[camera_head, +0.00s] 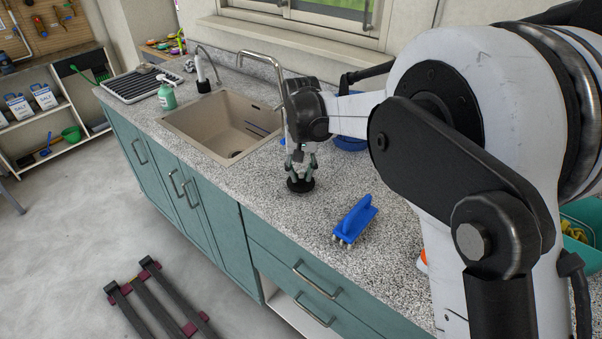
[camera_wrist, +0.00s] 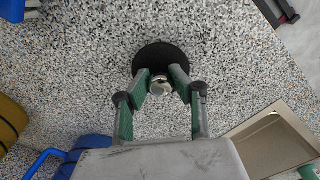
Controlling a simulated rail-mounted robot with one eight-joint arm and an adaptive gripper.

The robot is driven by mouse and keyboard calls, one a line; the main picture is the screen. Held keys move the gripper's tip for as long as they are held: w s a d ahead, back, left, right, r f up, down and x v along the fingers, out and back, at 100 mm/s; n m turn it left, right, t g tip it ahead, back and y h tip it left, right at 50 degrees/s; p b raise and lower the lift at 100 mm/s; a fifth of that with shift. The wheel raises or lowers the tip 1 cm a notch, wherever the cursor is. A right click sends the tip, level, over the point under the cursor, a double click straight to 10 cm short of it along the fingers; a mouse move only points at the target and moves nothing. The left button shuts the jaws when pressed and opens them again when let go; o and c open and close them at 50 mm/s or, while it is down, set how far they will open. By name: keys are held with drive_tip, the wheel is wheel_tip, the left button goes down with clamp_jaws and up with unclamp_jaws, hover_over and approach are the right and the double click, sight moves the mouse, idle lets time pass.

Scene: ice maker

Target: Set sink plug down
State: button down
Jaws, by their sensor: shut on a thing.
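The sink plug is a dark round disc with a small metal knob on top. In the wrist view the sink plug (camera_wrist: 158,54) lies flat side toward the speckled countertop, with its knob between my fingertips. My gripper (camera_wrist: 160,80) is shut on that knob. In the head view my gripper (camera_head: 300,174) points down over the counter, right of the sink, and the plug (camera_head: 300,186) is under it at or very near the counter surface. I cannot tell whether the plug touches the counter.
The beige sink (camera_head: 222,122) with its tall faucet is left of my gripper. A blue brush (camera_head: 356,218) lies on the counter (camera_head: 270,200) to the right. A green bottle (camera_head: 167,97) and a drying rack (camera_head: 143,84) stand beyond the sink. The counter's front edge is close.

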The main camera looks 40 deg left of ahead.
sight(301, 173)
drive_tip(key=shift+f, duration=0.3)
drive_tip(key=c, duration=1.5)
unclamp_jaws()
drive_tip(key=shift+r, duration=0.1)
wheel_tip(301, 173, up, 12)
drive_tip(key=shift+r, duration=0.2)
